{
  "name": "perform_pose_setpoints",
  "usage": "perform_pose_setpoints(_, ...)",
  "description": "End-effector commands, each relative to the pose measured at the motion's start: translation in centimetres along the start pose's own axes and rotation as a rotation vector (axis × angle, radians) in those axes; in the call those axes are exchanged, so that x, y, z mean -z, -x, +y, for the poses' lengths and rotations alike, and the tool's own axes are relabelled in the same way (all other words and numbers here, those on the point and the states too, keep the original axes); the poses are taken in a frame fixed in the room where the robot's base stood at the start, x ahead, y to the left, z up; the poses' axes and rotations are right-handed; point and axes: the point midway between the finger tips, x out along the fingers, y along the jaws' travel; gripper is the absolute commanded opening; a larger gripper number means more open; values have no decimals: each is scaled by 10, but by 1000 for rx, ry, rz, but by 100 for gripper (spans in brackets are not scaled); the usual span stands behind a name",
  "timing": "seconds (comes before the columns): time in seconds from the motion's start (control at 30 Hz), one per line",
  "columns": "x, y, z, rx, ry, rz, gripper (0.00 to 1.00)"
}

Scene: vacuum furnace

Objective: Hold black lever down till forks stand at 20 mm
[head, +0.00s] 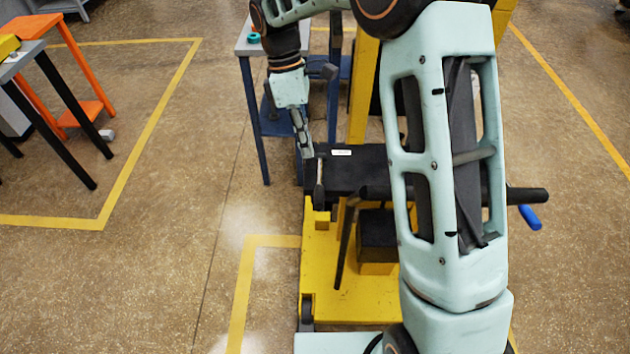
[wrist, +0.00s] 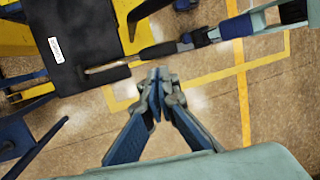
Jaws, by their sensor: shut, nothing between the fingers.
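The black lever (head: 319,193) is a thin stick with a dark grip at the left front of the yellow lift truck. My gripper (head: 306,150) is shut and empty, just left of the black cover and close to the lever. The forks and any height reading are not discernible.
A black cover (head: 345,178) with a white label sits on the yellow truck (head: 350,298). A dark handlebar (head: 525,195) and blue lever (head: 530,217) stick out right. A blue-legged table (head: 248,95) stands behind my gripper.

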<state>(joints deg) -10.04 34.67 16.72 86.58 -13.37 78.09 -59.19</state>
Motion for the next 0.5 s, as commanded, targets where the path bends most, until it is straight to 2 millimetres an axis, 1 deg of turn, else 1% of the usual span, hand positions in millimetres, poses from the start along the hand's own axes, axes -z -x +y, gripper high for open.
perform_pose_setpoints(0.03,-1,-12,-1,5,0,-2,0)
perform_pose_setpoints(0.2,-1,-49,-1,4,1,-2,0)
perform_pose_setpoints(0.4,-1,-83,-1,3,0,-1,0)
perform_pose_setpoints(0.5,-1,-94,-1,2,-1,-1,0)
